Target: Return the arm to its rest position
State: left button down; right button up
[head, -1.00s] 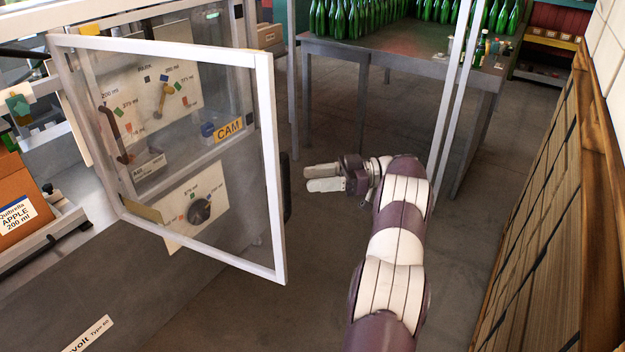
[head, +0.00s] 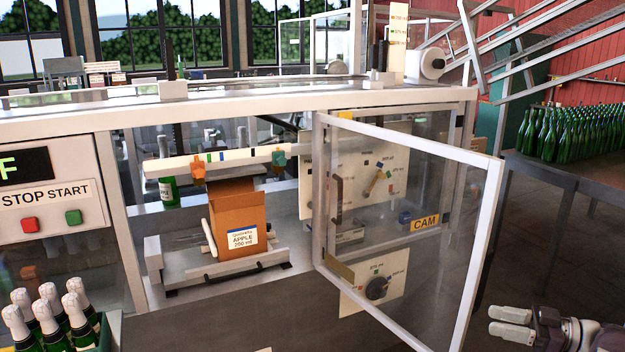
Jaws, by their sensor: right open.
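My right gripper (head: 510,322) is at the lower right of the head view, with its two pale fingers pointing left. It is open, with a narrow gap between the fingers, and holds nothing. It is apart from the open glazed door (head: 489,215), to the right of the door's free edge. The rest of my right arm is mostly cut off by the picture's edge. My left gripper is not in view.
The door stands swung out from the machine frame (head: 290,117). Foil-topped bottles (head: 47,310) stand at lower left. A table (head: 560,180) with green bottles is at right. Floor beside the gripper is clear.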

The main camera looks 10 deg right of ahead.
jog(key=w+d+f+m+t+h, duration=0.2)
jog(key=w+d+f+m+h, duration=0.3)
jog(key=h, duration=0.4)
jog(key=w+d+f+m+t+h, duration=0.2)
jog(key=w+d+f+m+h, duration=0.15)
jog(key=d+m+h, duration=0.45)
jog(key=s+a+f+m+g, duration=0.1)
jog(key=s+a+f+g, duration=0.2)
jog(key=a, duration=0.4)
jog(key=s+a+f+g, duration=0.1)
jog(key=s+a+g, duration=0.25)
jog(key=a, duration=0.25)
jog(key=s+a+f+m+g, duration=0.1)
jog(key=s+a+f+g, duration=0.2)
jog(key=a, duration=0.4)
jog(key=s+a+r+n+g+y, duration=0.1)
jog(key=s+a+r, duration=0.1)
jog(key=s+a, duration=0.5)
jog(key=s+a+r+n+g+y, duration=0.1)
jog(key=s+a, duration=0.7)
jog(key=a, duration=0.8)
notch_tip(320, 180, up, 3)
jog(key=shift+f+n+g, duration=0.2)
jog(key=shift+n+g, duration=0.15)
jog(key=shift+n, duration=0.35)
